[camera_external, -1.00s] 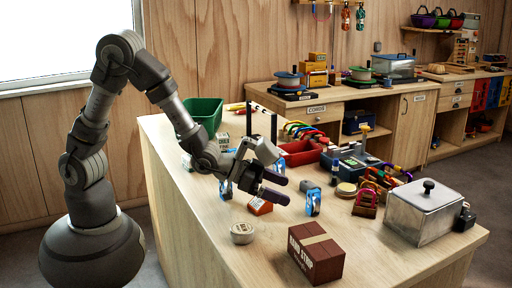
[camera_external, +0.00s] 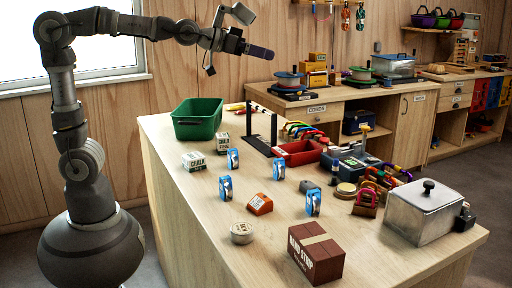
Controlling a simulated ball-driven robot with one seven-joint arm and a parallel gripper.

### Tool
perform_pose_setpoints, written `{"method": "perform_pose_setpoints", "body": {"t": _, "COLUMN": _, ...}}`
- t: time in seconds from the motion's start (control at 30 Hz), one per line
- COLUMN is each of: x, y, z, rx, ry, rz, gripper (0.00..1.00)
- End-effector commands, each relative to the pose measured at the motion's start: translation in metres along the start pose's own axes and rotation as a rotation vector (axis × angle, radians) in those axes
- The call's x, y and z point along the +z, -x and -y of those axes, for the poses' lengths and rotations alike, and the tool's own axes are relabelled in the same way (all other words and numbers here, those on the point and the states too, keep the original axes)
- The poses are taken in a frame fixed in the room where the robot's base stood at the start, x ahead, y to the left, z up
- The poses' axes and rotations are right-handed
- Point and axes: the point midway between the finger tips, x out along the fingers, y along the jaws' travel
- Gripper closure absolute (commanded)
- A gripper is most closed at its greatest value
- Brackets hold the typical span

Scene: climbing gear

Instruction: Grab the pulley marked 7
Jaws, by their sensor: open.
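Several small blue pulleys stand on the near wooden table: a back one (camera_external: 233,159), a left one (camera_external: 226,188), a middle one (camera_external: 279,170) and a front one (camera_external: 313,203). Each has a blue side plate with a pale marking too small to read, so I cannot tell which is marked 7. My gripper (camera_external: 262,53) is open and empty, raised high above the back of the table and well away from the pulleys. Its fingers are seen nearly edge-on and overlap.
A brown box (camera_external: 316,256), a metal case (camera_external: 422,212), a green bin (camera_external: 197,119), a red tray (camera_external: 301,152) and a black upright frame (camera_external: 273,130) also stand there.

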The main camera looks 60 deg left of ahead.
Motion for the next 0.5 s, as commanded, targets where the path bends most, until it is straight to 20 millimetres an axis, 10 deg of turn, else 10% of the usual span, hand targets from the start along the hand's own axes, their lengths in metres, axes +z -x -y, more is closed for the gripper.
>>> {"method": "perform_pose_setpoints", "body": {"t": 0.2, "x": -0.115, "y": 0.108, "z": 0.061, "rx": -0.142, "ry": 0.018, "rz": -0.063, "gripper": 0.0}}
{"method": "perform_pose_setpoints", "body": {"t": 0.33, "x": -0.142, "y": 0.151, "z": 0.073, "rx": -0.188, "ry": 0.019, "rz": -0.073, "gripper": 0.0}}
{"method": "perform_pose_setpoints", "body": {"t": 0.5, "x": -0.151, "y": 0.168, "z": 0.076, "rx": -0.206, "ry": 0.02, "rz": -0.074, "gripper": 0.37}}
